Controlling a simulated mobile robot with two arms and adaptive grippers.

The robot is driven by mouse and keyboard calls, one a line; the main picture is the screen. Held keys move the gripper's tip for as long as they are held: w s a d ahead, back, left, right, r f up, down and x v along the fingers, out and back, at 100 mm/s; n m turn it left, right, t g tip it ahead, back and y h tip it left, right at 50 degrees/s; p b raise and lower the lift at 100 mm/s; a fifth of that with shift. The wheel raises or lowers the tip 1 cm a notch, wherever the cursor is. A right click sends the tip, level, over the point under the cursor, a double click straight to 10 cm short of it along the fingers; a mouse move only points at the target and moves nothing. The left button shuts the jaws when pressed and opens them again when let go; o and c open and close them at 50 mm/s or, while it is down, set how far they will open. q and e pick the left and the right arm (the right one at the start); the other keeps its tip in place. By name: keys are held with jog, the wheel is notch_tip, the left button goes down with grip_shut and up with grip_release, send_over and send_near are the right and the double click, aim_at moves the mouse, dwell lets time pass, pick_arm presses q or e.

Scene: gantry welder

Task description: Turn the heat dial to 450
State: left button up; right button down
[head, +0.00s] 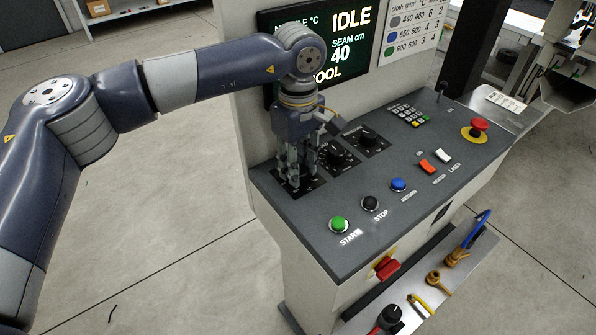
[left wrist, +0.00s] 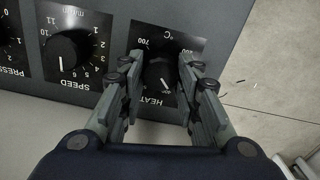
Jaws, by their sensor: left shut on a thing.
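The heat dial (left wrist: 160,74) is a black round knob on a black plate with a white scale marked 700 and 200 °C. In the left wrist view its white pointer line slants toward the lower right of the picture, near the HEAT label. The exact value under it is too small to read. My left gripper (head: 297,180) points down over the heat dial at the panel's left end. Its fingers are shut on the knob, one on each side, and hide most of it in the head view. My right gripper is out of view.
The speed dial (head: 336,156) and pressure dial (head: 366,138) sit close beside. Start (head: 338,223), stop and return buttons line the front; a red emergency button (head: 478,126) is at right. The screen (head: 335,45) behind reads IDLE and SEAM 40, partly hidden by my arm.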

pick_arm(q)
jog(key=m+b, duration=0.1)
jog(key=m, duration=0.3)
jog(key=shift+d+m+b, duration=0.1)
jog(key=shift+m+b, duration=0.2)
jog(key=shift+b, duration=0.05)
jog(key=m, duration=0.3)
jog(key=shift+w+b, duration=0.1)
jog(key=shift+b, duration=0.2)
jog(key=shift+r+m, duration=0.1)
jog(key=shift+m, duration=0.3)
jog(key=o, duration=1.1)
jog(key=shift+c, duration=0.2)
notch_tip(320, 180, up, 12)
